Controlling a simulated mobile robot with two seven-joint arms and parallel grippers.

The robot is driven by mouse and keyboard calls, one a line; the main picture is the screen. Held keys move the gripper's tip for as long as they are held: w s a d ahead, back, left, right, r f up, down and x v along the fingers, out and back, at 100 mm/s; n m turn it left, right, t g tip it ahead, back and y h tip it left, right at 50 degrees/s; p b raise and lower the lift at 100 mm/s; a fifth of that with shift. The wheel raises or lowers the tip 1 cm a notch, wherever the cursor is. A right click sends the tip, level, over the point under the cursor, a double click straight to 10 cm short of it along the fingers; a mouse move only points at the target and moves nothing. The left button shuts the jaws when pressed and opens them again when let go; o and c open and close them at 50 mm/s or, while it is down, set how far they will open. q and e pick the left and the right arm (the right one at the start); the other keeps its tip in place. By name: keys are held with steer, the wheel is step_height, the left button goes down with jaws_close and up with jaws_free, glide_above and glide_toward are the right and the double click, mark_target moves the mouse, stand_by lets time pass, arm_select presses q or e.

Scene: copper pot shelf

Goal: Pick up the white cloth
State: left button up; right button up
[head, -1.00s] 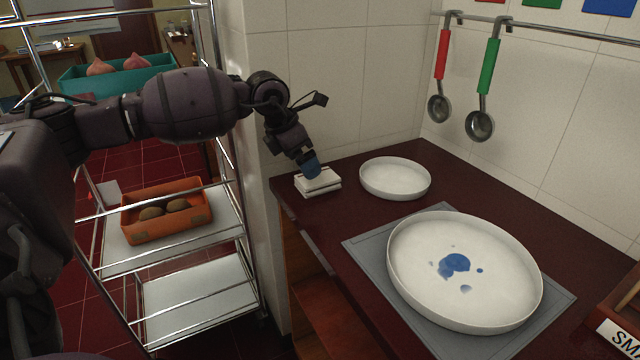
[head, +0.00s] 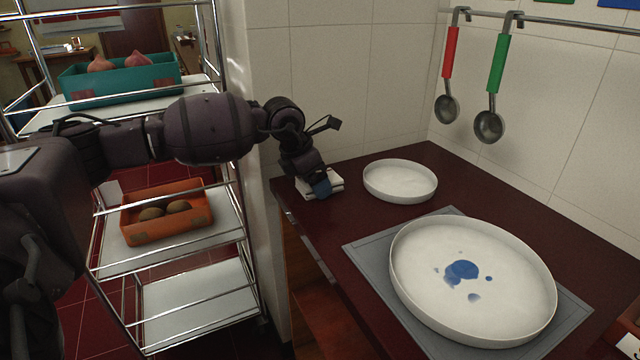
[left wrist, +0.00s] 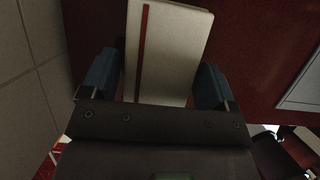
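The folded white cloth (head: 334,181) lies on the dark red counter at its back left corner, by the tiled wall. My left gripper (head: 322,188) is down at the cloth and hides part of it in the head view. In the left wrist view the cloth (left wrist: 172,50), pale with a red stripe, lies between the two blue fingertips of the left gripper (left wrist: 155,85). The fingers are apart, with a gap on each side of the cloth. My right gripper is not in view.
A small white dish (head: 400,181) stands right of the cloth. A large white pan (head: 500,300) with blue stains sits on a grey mat (head: 372,262). Two ladles hang from a wall rail. A wire shelf with an orange crate (head: 165,225) stands left.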

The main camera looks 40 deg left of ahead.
arm_select(q)
steer(key=c, duration=0.6)
step_height(320, 180, up, 20)
steer(key=p, duration=0.2)
steer(key=shift+p, duration=0.4)
steer(key=shift+c, duration=0.2)
